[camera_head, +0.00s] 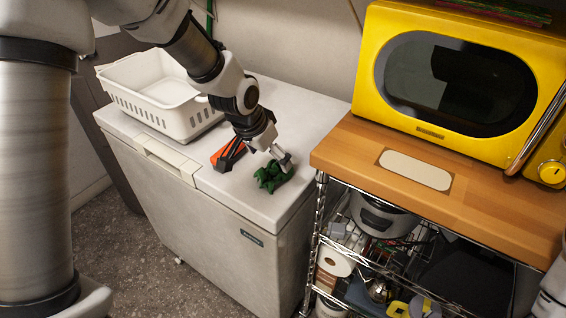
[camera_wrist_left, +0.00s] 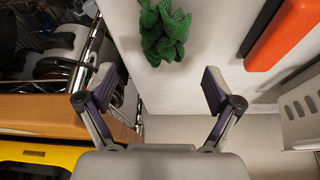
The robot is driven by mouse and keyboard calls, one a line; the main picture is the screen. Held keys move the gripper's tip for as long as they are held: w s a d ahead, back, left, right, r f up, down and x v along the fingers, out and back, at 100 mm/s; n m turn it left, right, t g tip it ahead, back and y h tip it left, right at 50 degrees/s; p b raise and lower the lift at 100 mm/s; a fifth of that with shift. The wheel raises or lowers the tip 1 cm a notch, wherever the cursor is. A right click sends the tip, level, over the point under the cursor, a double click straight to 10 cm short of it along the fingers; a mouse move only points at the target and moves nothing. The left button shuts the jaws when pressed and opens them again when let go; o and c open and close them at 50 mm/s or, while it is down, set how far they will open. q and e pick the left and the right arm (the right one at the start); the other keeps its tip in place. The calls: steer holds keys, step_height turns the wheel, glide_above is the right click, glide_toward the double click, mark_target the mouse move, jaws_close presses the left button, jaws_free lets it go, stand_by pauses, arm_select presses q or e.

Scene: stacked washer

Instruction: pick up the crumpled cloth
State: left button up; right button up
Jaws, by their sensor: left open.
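The crumpled cloth (camera_head: 273,177) is dark green and lies in a small heap on the white chest top, near its front right edge. In the left wrist view the cloth (camera_wrist_left: 164,33) sits at the top, ahead of the gap between my fingers. My left gripper (camera_head: 256,164) is above the chest top, close to the cloth. In the wrist view my left gripper (camera_wrist_left: 160,88) is open, with nothing between its fingertips. My right gripper is not in view.
An orange and black object (camera_head: 222,150) lies left of the cloth. A white basket (camera_head: 190,122) stands at the chest's back left. To the right, a wooden-topped wire rack (camera_head: 465,205) holds a yellow microwave (camera_head: 520,60). Free chest top (camera_head: 305,110) shows behind the gripper.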

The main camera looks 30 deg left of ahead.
mark_target(272, 170)
arm_select(q)
steer(key=shift+f, duration=0.5)
steer(key=shift+s+f, duration=0.2)
steer(key=shift+f, duration=0.05)
steer(key=x, duration=0.4)
steer(key=shift+w+a+f, duration=0.1)
steer(key=shift+a+f, duration=0.1)
steer(key=shift+f, duration=0.2)
steer(key=shift+w+f, duration=0.25)
steer(key=shift+w, duration=0.05)
steer(key=shift+s+r, duration=0.15)
steer(key=shift+s+d+r, duration=0.1)
steer(key=shift+s, duration=0.05)
steer(key=c, duration=0.8)
